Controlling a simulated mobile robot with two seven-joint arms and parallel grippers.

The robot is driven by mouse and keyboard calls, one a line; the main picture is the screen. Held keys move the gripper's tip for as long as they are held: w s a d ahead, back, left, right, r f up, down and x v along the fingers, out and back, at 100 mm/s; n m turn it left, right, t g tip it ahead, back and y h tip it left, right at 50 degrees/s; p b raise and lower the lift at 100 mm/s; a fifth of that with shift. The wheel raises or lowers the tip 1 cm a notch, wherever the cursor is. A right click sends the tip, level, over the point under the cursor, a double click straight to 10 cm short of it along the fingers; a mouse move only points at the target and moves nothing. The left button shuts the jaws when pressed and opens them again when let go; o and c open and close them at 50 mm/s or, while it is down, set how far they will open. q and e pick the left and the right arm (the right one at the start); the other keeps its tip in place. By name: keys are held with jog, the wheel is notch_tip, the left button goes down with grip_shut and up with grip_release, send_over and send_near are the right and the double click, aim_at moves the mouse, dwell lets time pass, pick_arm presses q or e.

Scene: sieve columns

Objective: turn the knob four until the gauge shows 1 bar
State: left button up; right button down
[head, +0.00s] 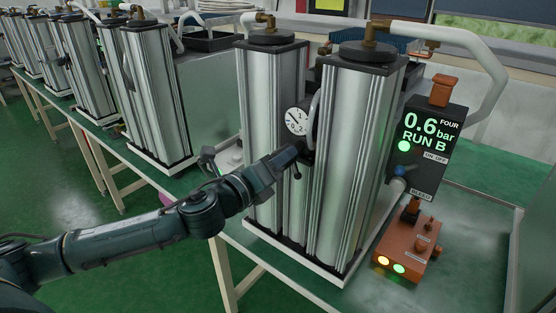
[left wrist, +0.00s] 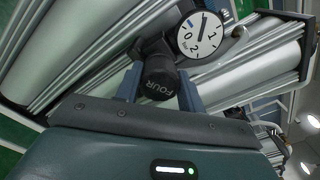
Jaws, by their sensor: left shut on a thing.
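The black knob marked FOUR (left wrist: 160,88) sits between the two fingers of my left gripper (left wrist: 160,90) in the left wrist view. The gripper is shut on it. In the head view my left gripper (head: 288,158) reaches the front of the twin silver columns (head: 280,130) and hides the knob. The round white gauge (head: 296,121) is just above the gripper; it also shows in the left wrist view (left wrist: 207,40), its needle between 0 and 1. The black display (head: 426,130) reads 0.6 bar, FOUR, RUN B, with a green light. My right gripper is out of view.
An orange box (head: 406,247) with lit yellow and green lamps stands at the right columns' foot. A white hose (head: 480,60) curves over the display. More columns (head: 155,90) stand on the bench to the left. The green bench top (head: 465,235) at right is mostly clear.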

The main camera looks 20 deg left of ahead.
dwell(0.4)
pick_arm(q)
jog(key=o, duration=1)
jog(key=shift+c, duration=0.2)
jog(key=b+v, duration=0.2)
jog(key=v, duration=1.1)
jog(key=shift+s, duration=0.1)
